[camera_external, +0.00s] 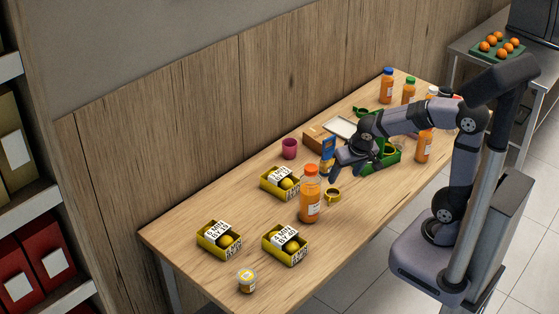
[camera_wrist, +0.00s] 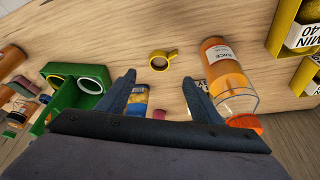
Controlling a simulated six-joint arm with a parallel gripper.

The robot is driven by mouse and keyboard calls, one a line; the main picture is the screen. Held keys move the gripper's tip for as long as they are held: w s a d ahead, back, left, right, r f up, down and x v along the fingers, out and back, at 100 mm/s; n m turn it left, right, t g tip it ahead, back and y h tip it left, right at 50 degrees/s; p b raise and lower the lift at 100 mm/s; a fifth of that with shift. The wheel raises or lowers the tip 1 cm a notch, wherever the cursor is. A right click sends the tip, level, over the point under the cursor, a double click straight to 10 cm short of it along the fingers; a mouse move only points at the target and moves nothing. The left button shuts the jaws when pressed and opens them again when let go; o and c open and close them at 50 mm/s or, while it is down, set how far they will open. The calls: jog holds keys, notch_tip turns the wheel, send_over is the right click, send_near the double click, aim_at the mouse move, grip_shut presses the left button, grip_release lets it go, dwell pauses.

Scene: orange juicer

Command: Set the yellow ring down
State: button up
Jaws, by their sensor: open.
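The yellow ring (camera_external: 332,195), with a small tab on its side, lies on the wooden table just right of the large orange juice bottle (camera_external: 310,197). In the wrist view the yellow ring (camera_wrist: 160,61) rests on bare wood, beyond my fingertips and apart from them. My gripper (camera_external: 338,168) is open and empty, above the table near the ring; in the wrist view its two fingers (camera_wrist: 158,80) stand wide apart.
A green holder (camera_external: 383,157) with rings stands behind my gripper. A blue and yellow packet (camera_external: 327,150) and a magenta cup (camera_external: 289,149) stand to the left. Yellow lemon boxes (camera_external: 285,245) and a jar (camera_external: 247,281) occupy the near end. Bare wood surrounds the ring's front.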

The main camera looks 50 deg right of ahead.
jog(key=s+f+n+g, duration=0.1)
jog(key=s+f, duration=0.2)
jog(key=s, duration=0.1)
jog(key=s+d+f+n+g+y, duration=0.1)
jog(key=s+f+n, duration=0.1)
jog(key=s, duration=0.3)
jog(key=s+f+n+g, duration=0.1)
jog(key=s+f+g, duration=0.1)
jog(key=s+f, duration=0.1)
jog(key=shift+s+d+f+n+y, duration=0.15)
jog(key=shift+s+f, duration=0.05)
jog(key=shift+s, duration=0.25)
jog(key=shift+s+d+f+n+y, duration=0.1)
jog(key=shift+s+f+n+y, duration=0.05)
jog(key=shift+s, duration=0.25)
notch_tip(320, 180, up, 12)
jog(key=p, duration=1.2)
dwell(4.2)
